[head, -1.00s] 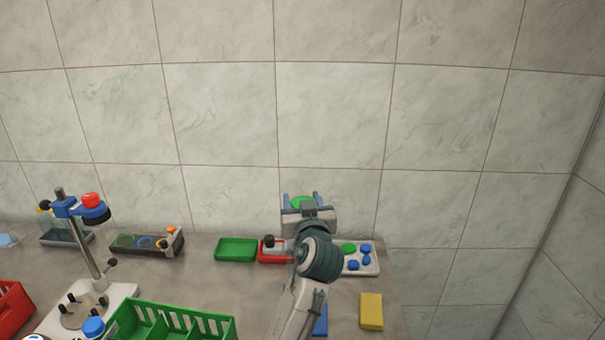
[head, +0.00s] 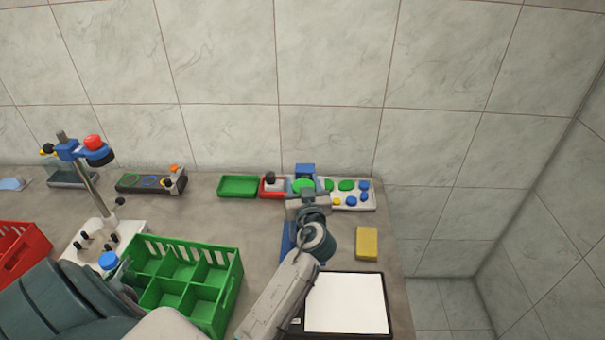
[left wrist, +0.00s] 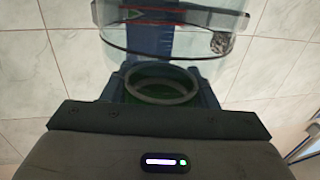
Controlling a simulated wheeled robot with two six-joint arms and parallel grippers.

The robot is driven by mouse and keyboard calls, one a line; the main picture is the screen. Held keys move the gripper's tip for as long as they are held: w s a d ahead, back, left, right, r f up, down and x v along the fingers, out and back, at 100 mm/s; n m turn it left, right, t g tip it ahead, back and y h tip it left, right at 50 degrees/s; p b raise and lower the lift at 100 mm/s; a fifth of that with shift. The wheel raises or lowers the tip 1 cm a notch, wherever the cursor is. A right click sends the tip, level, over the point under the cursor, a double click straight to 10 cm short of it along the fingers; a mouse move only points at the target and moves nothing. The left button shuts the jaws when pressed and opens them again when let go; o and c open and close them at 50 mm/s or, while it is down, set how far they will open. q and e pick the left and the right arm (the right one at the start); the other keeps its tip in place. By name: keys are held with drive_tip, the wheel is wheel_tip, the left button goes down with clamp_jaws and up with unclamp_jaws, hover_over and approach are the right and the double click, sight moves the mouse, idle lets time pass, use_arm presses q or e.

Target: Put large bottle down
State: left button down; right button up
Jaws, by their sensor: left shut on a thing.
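My left gripper (head: 304,187) is above the far right part of the table, in front of the small trays. It is shut on the large bottle, whose clear body with a blue marked strip (left wrist: 152,40) fills the upper left wrist view. A pale ring with green inside (left wrist: 162,85) shows between the fingers there. In the head view, a green round patch (head: 303,184) shows between the fingers, with a blue part behind it. The bottle's base is hidden, so I cannot tell whether it touches the table. My right gripper is not in view.
A red tray (head: 268,192) and a white tray with green and blue caps (head: 366,204) flank the gripper. A green tray (head: 238,187), yellow block (head: 367,243), green divided crate (head: 231,292) and white panel (head: 346,303) are nearby. A stand (head: 97,190) rises left.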

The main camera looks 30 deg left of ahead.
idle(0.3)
use_arm(q)
drive_tip(key=c, duration=0.9)
unclamp_jaws()
drive_tip(key=shift+f, duration=0.1)
drive_tip(key=o, duration=0.3)
drive_tip(key=shift+o, duration=0.2)
drive_tip(key=shift+s+d, duration=0.1)
drive_tip(key=b+v, duration=0.3)
drive_tip(key=v, duration=0.4)
drive_tip(key=shift+d+b, duration=0.15)
drive_tip(key=shift+b, duration=0.25)
